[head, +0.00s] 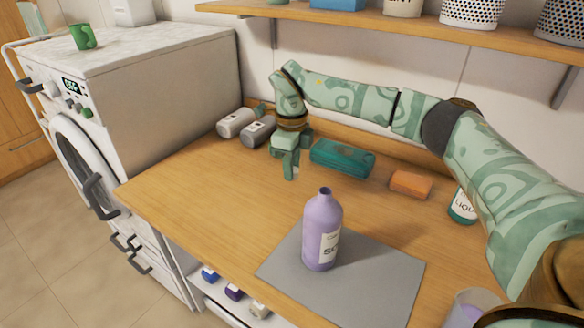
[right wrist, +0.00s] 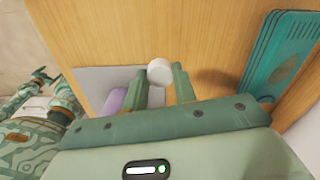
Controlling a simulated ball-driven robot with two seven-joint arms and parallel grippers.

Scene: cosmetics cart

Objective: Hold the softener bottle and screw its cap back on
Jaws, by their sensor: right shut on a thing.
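The softener bottle (head: 323,232) is lilac, upright and without a cap, standing on a grey mat (head: 385,285) on the wooden counter. My right gripper (head: 289,168) is above the counter, behind and left of the bottle and apart from it. In the right wrist view it is shut on the white cap (right wrist: 159,71), held at its fingertips. I cannot make out the cap in the head view. Part of the bottle (right wrist: 115,101) shows left of the fingers in the wrist view. My left gripper (right wrist: 42,76) is small at that view's left edge; its opening is unclear.
A teal box (head: 342,158), an orange block (head: 411,183) and a white-and-green container (head: 463,207) stand along the back. A shelf (head: 420,27) overhangs the back. The counter left of the mat is clear.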

